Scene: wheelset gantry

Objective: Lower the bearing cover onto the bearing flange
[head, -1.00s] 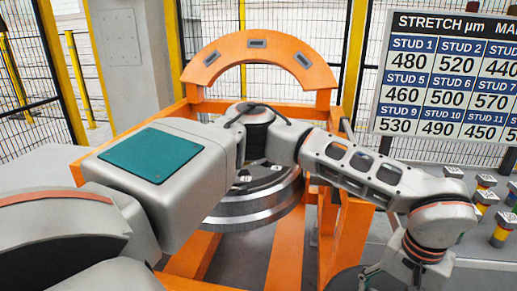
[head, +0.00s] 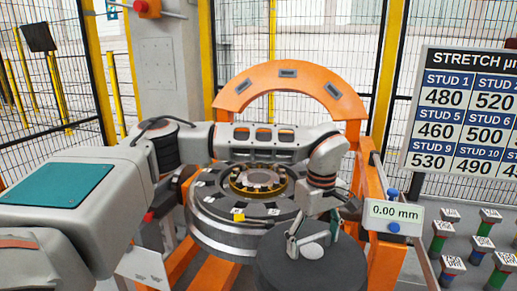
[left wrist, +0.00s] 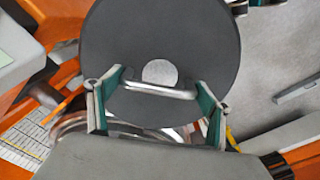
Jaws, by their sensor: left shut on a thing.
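The bearing cover (head: 325,272) is a dark grey round disc with a light centre spot. My left gripper (head: 308,245) is shut on its bar handle; in the left wrist view the teal-lined fingers (left wrist: 160,98) stand at both ends of the handle (left wrist: 160,90), above the cover (left wrist: 165,35). The bearing flange (head: 215,225) is a thick grey metal ring with a gold-ringed bearing (head: 258,182) in its middle. The cover is in front and to the right of the bearing, overlapping the flange's front-right edge in the head view; the height gap cannot be told. My right gripper is not in view.
An orange frame with an arch (head: 290,85) stands around and behind the flange. A readout showing 0.00 mm (head: 395,213) is to the right. Several coloured studs (head: 487,232) stand on a grey surface at far right, below a stretch board (head: 465,120). A fence closes the back.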

